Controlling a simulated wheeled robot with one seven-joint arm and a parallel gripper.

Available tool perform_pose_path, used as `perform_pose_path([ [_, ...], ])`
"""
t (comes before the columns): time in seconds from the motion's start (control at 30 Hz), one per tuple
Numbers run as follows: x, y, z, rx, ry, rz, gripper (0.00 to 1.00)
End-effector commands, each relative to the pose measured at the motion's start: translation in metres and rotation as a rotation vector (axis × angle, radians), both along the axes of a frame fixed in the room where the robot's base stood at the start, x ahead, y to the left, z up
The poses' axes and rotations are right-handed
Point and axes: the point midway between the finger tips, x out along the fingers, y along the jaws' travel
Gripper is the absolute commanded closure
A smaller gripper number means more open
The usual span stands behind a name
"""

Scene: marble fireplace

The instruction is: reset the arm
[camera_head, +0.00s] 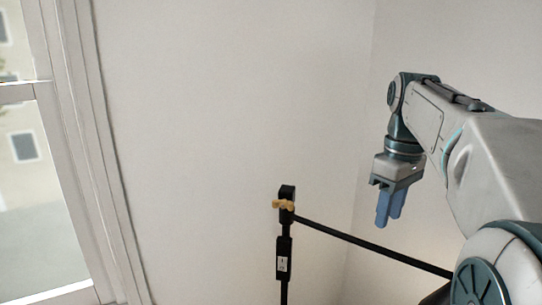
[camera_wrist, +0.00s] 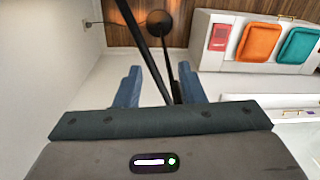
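My arm reaches in from the right of the head view, bent, with my gripper (camera_head: 390,208) hanging down in front of the pale wall. Its two blue fingers point downward. In the wrist view the fingers of my gripper (camera_wrist: 160,86) stand well apart, and nothing is gripped between them. A dark bar (camera_wrist: 150,45) crosses the gap between the fingers in that view. In the head view the bar (camera_head: 370,246) shows below the fingertips, apart from them.
A black upright stand (camera_head: 284,255) with a brass-coloured knob (camera_head: 284,205) joins the bar. A round dark base (camera_wrist: 158,23) rests on wooden floor. An orange cushion (camera_wrist: 259,41) and a teal cushion (camera_wrist: 298,45) lie on a white unit. A window (camera_head: 30,150) is at left.

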Motion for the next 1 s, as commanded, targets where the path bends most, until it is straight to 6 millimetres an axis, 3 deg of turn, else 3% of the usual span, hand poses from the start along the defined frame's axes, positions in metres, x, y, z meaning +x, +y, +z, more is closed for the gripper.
perform_pose_path([
  [0.4,-0.06,0.042,-0.078,-0.03,-0.152,-0.303,0.64],
  [0.8,-0.121,0.068,-0.166,0.02,-0.294,-0.569,0.64],
  [1.0,-0.136,0.073,-0.189,0.044,-0.325,-0.633,0.64],
])
